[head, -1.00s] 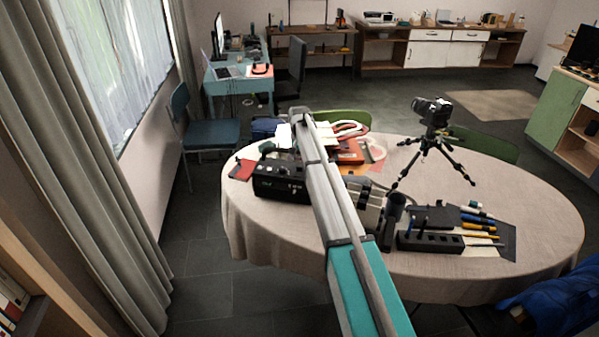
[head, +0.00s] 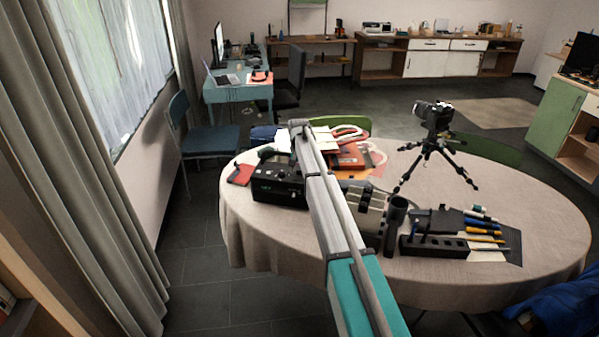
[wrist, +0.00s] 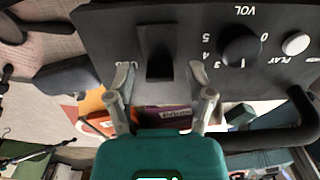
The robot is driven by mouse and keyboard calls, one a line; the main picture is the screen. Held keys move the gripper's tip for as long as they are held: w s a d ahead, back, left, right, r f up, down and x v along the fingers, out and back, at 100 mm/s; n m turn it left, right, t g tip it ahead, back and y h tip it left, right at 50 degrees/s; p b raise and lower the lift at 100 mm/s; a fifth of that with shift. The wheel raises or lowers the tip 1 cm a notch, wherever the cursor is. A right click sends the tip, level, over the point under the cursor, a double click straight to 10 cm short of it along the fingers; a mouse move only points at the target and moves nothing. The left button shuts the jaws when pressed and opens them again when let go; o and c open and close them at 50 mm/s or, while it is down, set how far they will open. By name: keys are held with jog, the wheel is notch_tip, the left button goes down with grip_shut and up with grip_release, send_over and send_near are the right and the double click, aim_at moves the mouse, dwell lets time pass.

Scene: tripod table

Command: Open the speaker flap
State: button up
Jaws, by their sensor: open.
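The black speaker (head: 272,187) stands on the round table's left side in the head view, partly behind my arm. In the wrist view, the dark speaker panel (wrist: 195,35) fills the top, with a volume knob (wrist: 240,45), a pale play button (wrist: 295,43) and upside-down lettering. A black tab (wrist: 160,58) stands out from the panel; I cannot tell whether it belongs to the flap. My gripper (wrist: 161,75) is open, one finger on each side of this tab, with visible gaps. No raised flap shows. In the head view my gripper is hidden or too small to tell.
The table (head: 480,290) also holds a camera on a tripod (head: 433,145), a pen organiser (head: 432,246), a dark cylinder (head: 396,212) and red and orange items (head: 348,158). A blue chair (head: 205,137) stands at the left. A curved black handle (wrist: 285,130) is near my gripper.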

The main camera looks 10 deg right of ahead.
grip_shut()
